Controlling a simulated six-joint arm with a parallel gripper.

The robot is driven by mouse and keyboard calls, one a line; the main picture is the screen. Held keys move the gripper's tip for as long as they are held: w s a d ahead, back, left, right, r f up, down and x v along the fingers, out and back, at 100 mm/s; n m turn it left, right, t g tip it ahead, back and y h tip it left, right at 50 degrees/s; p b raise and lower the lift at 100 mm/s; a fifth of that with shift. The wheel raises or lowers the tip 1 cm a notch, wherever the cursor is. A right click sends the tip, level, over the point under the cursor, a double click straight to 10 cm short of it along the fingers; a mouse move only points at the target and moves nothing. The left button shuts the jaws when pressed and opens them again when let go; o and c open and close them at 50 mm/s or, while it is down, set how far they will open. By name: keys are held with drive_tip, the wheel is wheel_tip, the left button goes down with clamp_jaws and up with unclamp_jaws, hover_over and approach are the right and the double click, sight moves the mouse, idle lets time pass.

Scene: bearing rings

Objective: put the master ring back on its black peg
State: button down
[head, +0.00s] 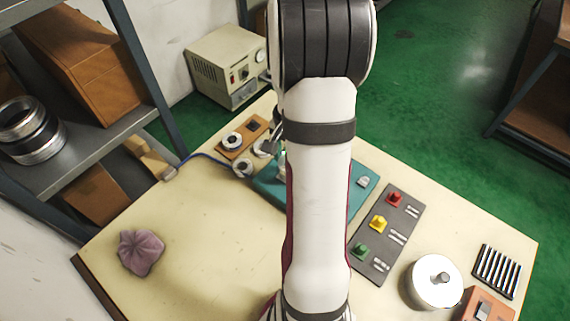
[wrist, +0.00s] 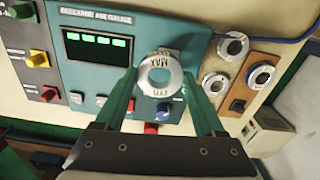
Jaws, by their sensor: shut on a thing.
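In the wrist view the master ring (wrist: 148,83), a silvery ring with dark letters that seem to read MAX, sits between the fingertips of my gripper (wrist: 159,76). My gripper is shut on it, over the teal gauge unit. The black peg (wrist: 237,105) stands bare on a wooden board (wrist: 248,90) to the right of my gripper. In the head view the peg (head: 254,125) is at the back of the table, beside a ring (head: 232,141) on the same board. My arm hides the held ring there.
Two loose rings (wrist: 232,46) (wrist: 214,84) lie between the gauge unit (wrist: 175,45) and the board. A blue cable (head: 205,157) runs nearby. A dark panel with coloured knobs (head: 385,235) and a white round pot (head: 434,283) stand right. The left front table is clear except for a purple cloth (head: 140,252).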

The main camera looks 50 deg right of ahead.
drive_tip(key=s+d+r, duration=0.2)
drive_tip(key=s+r, duration=0.4)
drive_tip(key=s, duration=0.3)
hover_over(253, 121)
wheel_tip(253, 121, down, 6)
drive_tip(key=shift+s+d+f, duration=0.15)
drive_tip(key=shift+f, duration=0.1)
drive_tip(key=shift+w+f, duration=0.2)
drive_tip(key=shift+f, duration=1.85)
drive_tip(key=shift+f, duration=0.15)
drive_tip(key=shift+f, duration=0.85)
